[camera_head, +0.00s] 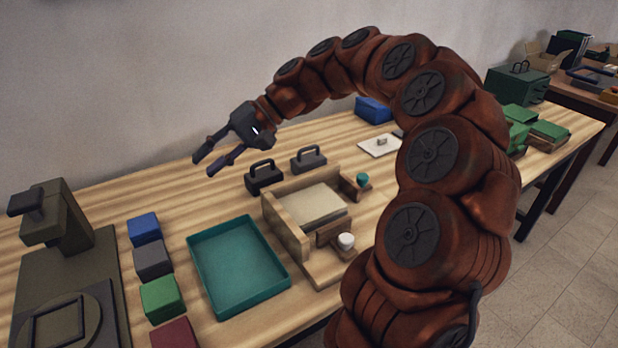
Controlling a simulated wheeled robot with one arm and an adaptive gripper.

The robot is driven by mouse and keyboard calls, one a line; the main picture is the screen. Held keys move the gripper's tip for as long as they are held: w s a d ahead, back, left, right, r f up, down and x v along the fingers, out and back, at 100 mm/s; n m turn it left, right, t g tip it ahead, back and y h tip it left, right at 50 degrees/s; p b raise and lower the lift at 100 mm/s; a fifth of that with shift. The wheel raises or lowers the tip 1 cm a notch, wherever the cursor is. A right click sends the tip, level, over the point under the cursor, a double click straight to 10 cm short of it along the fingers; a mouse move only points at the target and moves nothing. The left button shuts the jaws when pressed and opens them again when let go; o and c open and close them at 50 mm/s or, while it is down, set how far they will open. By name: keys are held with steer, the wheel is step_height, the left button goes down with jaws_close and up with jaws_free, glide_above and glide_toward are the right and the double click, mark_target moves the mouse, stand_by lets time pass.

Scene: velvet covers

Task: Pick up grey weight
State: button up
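The grey weight (309,161), a block with a dark handle on top, stands upright on the wooden table behind the wooden fixture. A similar but darker, nearly black weight (264,178) stands just left of it. My gripper (206,164) is in the air to the left of both weights, with its fingers pointing left and down. Its two fingers are apart with nothing between them. It touches neither weight. My arm arches over the table from the right.
A teal tray (199,265) lies left of the wooden fixture (287,229). Blue (145,229), grey (153,260), green and dark red blocks line up beside it. A dark press-like device (68,222) stands at far left. A blue box (373,109) sits near the wall.

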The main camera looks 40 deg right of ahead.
steer(key=w+d+f+m+t+y+b, duration=0.1)
steer(key=w+d+f+m+t+b, duration=0.15)
steer(key=w+d, duration=0.45)
steer(key=m+t+h+b, duration=0.2)
steer(key=m+t+b, duration=0.4)
steer(key=t+b, duration=0.2)
glide_toward(312, 148)
steer(key=w+a, duration=0.2)
steer(key=a, duration=0.1)
steer(key=shift+h, duration=0.3)
steer(key=shift+w+d+x, duration=0.1)
steer(key=shift+d+x, duration=0.05)
steer(key=shift+x, duration=1.1)
steer(key=shift+w+d+x, duration=0.1)
steer(key=shift+x, duration=1.15)
steer(key=shift+w+d+x, duration=0.1)
steer(key=shift+d+x, duration=0.05)
steer(key=shift+x, duration=1.1)
steer(key=shift+s, duration=0.1)
steer(key=shift+c, duration=0.4)
steer(key=shift+f, duration=0.1)
jaws_close()
